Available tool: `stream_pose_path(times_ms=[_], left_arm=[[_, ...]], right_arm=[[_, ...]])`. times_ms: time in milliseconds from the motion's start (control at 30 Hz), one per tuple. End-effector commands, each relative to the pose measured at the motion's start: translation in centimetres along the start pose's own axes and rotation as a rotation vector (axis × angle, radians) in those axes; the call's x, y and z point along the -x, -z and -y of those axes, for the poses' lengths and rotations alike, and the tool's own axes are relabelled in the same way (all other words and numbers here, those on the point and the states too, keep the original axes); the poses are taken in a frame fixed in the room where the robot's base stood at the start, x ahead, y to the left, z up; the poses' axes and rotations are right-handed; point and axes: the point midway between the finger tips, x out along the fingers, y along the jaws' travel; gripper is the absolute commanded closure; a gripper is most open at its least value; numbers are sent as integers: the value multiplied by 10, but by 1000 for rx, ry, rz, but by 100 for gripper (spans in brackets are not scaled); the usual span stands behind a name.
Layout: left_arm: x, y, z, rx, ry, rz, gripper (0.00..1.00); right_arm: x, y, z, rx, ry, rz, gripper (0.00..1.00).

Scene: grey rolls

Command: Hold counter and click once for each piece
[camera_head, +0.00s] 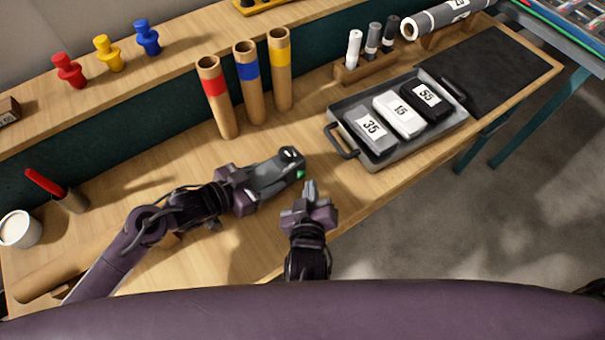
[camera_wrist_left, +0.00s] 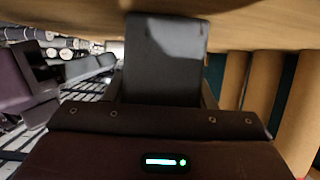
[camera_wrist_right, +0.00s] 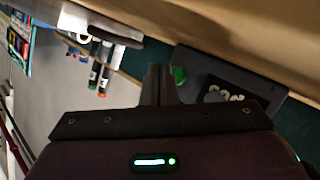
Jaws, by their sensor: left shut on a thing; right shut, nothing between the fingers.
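The counter (camera_head: 276,177) is a dark grey handheld block with a green button (camera_head: 300,174) at its right end. My left gripper (camera_head: 250,190) is shut on it above the table; its grey body fills the middle of the left wrist view (camera_wrist_left: 165,60). My right gripper (camera_head: 310,188) is shut and empty, its fingertips just below and right of the green button. In the right wrist view the button (camera_wrist_right: 179,75) is close beside the fingertips, with the counter's display (camera_wrist_right: 225,94) to the right. Whether fingertips and button touch, I cannot tell.
A grey tray (camera_head: 441,125) holds grey, white and black packs marked 35, 15 and 55. Three banded tubes (camera_head: 246,85) stand behind the counter. Red, yellow and blue pegs (camera_head: 109,53) stand on the back ledge. A white cup (camera_head: 20,230) is at the far left.

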Motion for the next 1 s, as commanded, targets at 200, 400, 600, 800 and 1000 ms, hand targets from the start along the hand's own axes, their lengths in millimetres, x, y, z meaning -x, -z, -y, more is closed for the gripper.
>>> stream_pose_path(times_ms=[200,400,600,800,1000], left_arm=[[0,0,0,0,0,-1,81],[0,0,0,0,0,-1,81],[0,0,0,0,0,-1,81],[0,0,0,0,0,-1,81],[0,0,0,0,0,-1,81]], right_arm=[[0,0,0,0,0,0,100],[0,0,0,0,0,0,100],[-2,2,1,-1,-1,0,100],[-6,5,4,-1,-1,0,100],[-6,5,4,0,0,0,100]])
